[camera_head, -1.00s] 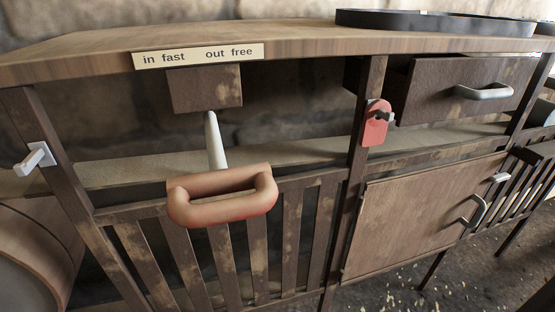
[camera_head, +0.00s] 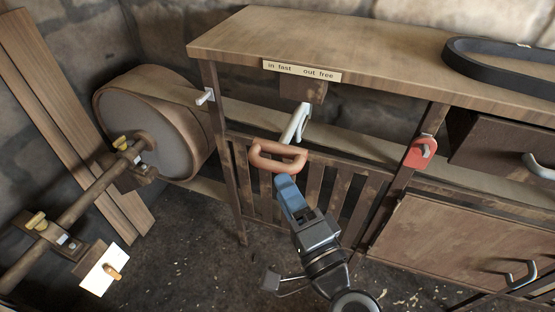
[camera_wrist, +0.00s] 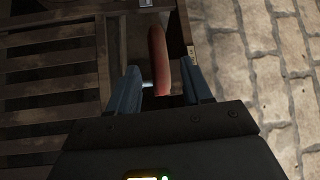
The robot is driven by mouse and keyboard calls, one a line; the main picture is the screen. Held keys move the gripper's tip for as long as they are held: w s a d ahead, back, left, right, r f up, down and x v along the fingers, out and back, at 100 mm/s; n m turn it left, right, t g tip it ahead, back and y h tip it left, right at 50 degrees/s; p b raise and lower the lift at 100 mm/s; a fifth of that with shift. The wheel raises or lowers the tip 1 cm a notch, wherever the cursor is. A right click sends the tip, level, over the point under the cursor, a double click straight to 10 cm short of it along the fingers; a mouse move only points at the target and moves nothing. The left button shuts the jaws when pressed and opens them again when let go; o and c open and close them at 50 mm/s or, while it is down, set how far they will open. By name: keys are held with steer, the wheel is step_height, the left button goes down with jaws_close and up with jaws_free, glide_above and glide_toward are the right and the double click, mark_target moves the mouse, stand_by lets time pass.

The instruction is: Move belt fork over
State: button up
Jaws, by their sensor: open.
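The belt fork's orange-red loop handle (camera_head: 278,157) hangs on a pale grey rod (camera_head: 296,124) below the bench top. A label reading "in fast" and "out free" (camera_head: 301,71) is on the bench edge above it. My gripper (camera_head: 284,181) is just below and in front of the handle, its blue fingers pointing up at it. In the wrist view the handle (camera_wrist: 158,50) shows end-on between the two spread fingers of my gripper (camera_wrist: 160,68). The gripper is open. I cannot tell whether a finger touches the handle.
A large belted drum (camera_head: 155,125) and a shaft (camera_head: 85,200) stand at the left. A slatted panel (camera_head: 312,190) is behind my gripper. A red tag (camera_head: 420,151) hangs on the right post. A black belt (camera_head: 490,58) lies on the bench.

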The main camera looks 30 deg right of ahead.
mark_target(271, 164)
steer(key=w, duration=0.2)
steer(key=w+p, duration=0.1)
steer(key=w, duration=0.2)
steer(key=w+d+r, duration=0.1)
steer(key=w, duration=0.1)
steer(key=shift+w+p, duration=0.15)
steer(key=shift+p, duration=0.25)
steer(key=shift+c, duration=0.2)
jaws_close()
steer(key=shift+d, duration=0.1)
